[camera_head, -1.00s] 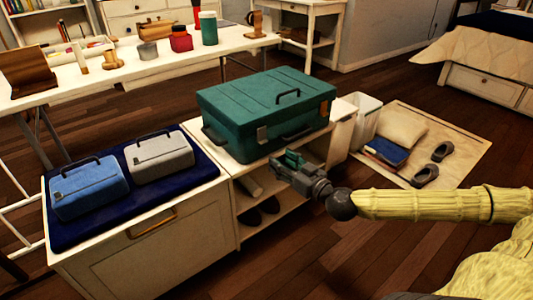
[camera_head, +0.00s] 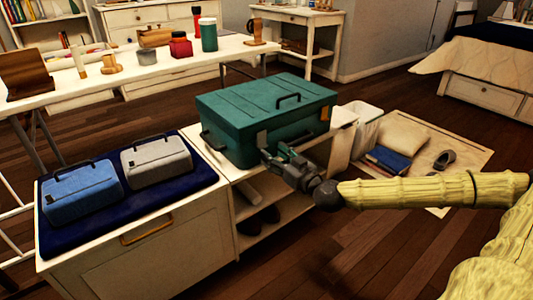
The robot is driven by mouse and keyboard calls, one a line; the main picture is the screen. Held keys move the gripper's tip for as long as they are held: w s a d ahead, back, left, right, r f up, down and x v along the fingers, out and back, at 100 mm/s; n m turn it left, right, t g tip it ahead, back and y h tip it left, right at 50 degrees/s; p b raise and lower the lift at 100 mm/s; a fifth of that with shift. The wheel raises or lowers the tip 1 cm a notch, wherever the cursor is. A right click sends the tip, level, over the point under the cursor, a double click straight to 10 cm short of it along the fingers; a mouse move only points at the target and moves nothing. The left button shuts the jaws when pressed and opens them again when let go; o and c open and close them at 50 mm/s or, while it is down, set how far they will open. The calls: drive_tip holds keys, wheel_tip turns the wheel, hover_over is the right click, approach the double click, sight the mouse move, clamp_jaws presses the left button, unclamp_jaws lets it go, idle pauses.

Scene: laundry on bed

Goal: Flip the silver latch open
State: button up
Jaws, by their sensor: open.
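A teal-green case (camera_head: 232,115) with a dark handle on its closed lid sits on the white cabinet. A small pale silver latch (camera_head: 262,138) shows on its front face, left of the middle. A second, brassy latch (camera_head: 325,112) is near the right end of that face. My gripper (camera_head: 270,154) is open, close in front of the case and just below and right of the silver latch. It hides part of the case's lower front. I cannot tell whether a finger touches the latch.
A blue case (camera_head: 82,193) and a grey case (camera_head: 157,160) lie on a navy cushion (camera_head: 125,212) at the left. Open shelves (camera_head: 275,225) are below my gripper. A white bin (camera_head: 362,135) stands right of the cabinet.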

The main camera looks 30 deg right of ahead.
sight(263, 140)
drive_tip(key=shift+w+a+b, duration=0.2)
drive_tip(key=shift+w+b, duration=0.9)
drive_tip(key=shift+w, duration=1.3)
drive_tip(key=c, duration=0.9)
